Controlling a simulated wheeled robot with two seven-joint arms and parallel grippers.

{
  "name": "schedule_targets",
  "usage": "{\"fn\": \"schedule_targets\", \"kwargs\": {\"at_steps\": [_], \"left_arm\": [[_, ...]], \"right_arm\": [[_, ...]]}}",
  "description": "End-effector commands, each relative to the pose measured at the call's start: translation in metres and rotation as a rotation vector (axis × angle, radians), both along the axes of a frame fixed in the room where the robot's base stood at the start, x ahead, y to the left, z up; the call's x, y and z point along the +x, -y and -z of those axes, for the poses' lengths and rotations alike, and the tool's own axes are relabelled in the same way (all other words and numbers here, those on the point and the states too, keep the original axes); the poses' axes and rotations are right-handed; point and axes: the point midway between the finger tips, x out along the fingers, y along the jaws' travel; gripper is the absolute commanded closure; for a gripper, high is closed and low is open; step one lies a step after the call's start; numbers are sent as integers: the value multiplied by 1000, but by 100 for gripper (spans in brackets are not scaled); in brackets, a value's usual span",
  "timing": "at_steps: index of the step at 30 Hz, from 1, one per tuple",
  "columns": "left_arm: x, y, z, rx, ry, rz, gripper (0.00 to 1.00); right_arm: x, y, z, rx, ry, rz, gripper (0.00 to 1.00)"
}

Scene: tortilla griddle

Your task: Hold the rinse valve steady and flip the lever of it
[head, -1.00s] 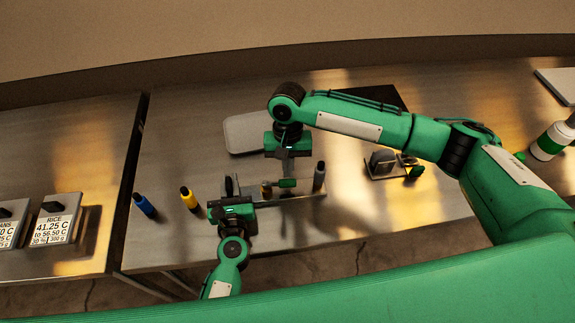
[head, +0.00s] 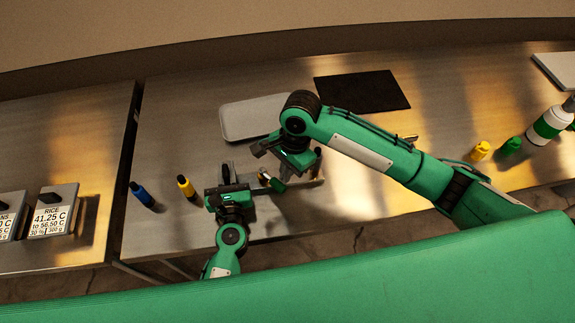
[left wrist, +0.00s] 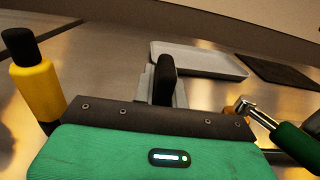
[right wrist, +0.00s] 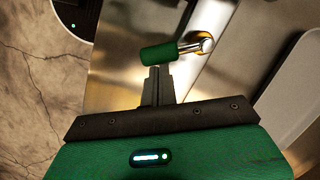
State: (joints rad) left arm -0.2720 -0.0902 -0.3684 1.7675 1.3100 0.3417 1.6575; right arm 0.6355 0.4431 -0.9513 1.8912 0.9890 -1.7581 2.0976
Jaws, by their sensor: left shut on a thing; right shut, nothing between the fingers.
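The rinse valve is a metal bar with a dark upright post at its left end, a brass pivot (head: 264,175) and a lever with a green handle (head: 277,186). My left gripper (head: 228,170) is shut on the dark post (left wrist: 166,78), which stands upright between its fingers. The lever's green handle (left wrist: 296,141) points to the lower right in the left wrist view. My right gripper (right wrist: 156,72) is shut and empty, its fingertips right at the lever's green handle (right wrist: 160,54); I cannot tell if they touch.
A yellow bottle (head: 186,187) and a blue bottle (head: 142,194) stand left of the valve. A grey tray (head: 243,122) and a dark mat (head: 362,92) lie behind. Yellow and green bottles (head: 510,147) stand at the right. My right arm covers part of the table.

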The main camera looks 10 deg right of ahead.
Motion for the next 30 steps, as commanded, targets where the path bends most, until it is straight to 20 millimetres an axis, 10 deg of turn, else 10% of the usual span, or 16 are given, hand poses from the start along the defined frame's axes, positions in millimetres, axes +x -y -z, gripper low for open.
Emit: {"fn": "schedule_targets", "kwargs": {"at_steps": [12,30], "left_arm": [[-2,0,6,2,-11,2,100],[-2,0,6,2,-11,2,100]], "right_arm": [[-19,-17,1,3,-2,337,100],[-25,-29,1,3,0,339,100]]}}
